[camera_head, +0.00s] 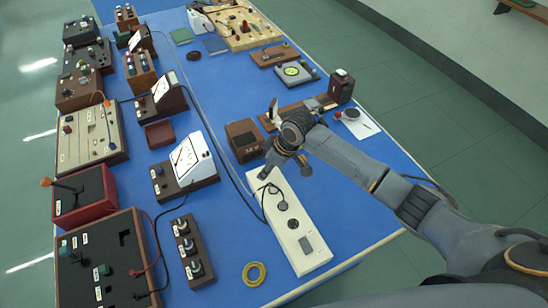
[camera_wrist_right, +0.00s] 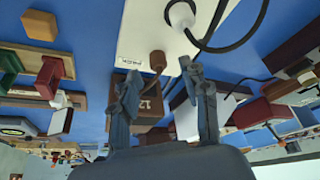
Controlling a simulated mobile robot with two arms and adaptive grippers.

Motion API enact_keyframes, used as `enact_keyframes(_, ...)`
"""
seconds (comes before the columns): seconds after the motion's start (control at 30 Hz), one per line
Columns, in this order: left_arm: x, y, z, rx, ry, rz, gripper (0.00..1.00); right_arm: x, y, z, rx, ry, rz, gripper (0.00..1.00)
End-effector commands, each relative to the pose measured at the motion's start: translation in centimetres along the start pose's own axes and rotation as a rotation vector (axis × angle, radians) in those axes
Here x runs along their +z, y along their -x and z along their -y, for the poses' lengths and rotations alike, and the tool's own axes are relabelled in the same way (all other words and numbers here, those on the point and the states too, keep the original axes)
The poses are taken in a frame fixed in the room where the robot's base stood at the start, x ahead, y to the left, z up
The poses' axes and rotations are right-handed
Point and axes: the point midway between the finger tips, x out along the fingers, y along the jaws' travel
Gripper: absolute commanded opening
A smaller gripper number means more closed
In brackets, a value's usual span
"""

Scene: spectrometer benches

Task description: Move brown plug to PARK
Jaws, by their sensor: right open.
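In the right wrist view, a small brown knob-like piece (camera_wrist_right: 157,60), which looks like the brown plug, stands near the edge of the white panel (camera_wrist_right: 150,25). It appears between and beyond my open right fingers (camera_wrist_right: 160,82); nothing is visibly held. In the head view my gripper hides this piece. I cannot read a PARK label. My left gripper is not in view.
A brown box (camera_head: 244,139) stands close to my right gripper; it also shows in the wrist view (camera_wrist_right: 150,103). A white-faced meter (camera_head: 190,165) and a dark knob strip (camera_head: 190,250) stand left. A yellow ring (camera_head: 254,273) lies in front. A black cable (camera_head: 231,178) runs nearby.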

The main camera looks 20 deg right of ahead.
Motion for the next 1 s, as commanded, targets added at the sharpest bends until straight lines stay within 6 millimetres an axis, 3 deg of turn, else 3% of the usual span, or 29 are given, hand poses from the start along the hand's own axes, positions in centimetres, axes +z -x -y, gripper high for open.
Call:
enact_keyframes(0.3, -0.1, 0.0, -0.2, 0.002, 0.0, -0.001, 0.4, 0.0, 6.8, -0.2, 0.005, 0.001, -0.001, 0.46)
enact_keyframes(0.5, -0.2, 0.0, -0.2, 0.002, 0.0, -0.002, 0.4, 0.1, 9.7, -0.1, 0.003, 0.0, 0.0, 0.46)
enact_keyframes(1.0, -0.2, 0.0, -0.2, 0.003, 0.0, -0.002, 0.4, 0.1, 10.5, 0.0, 0.002, -0.001, 0.001, 0.46)
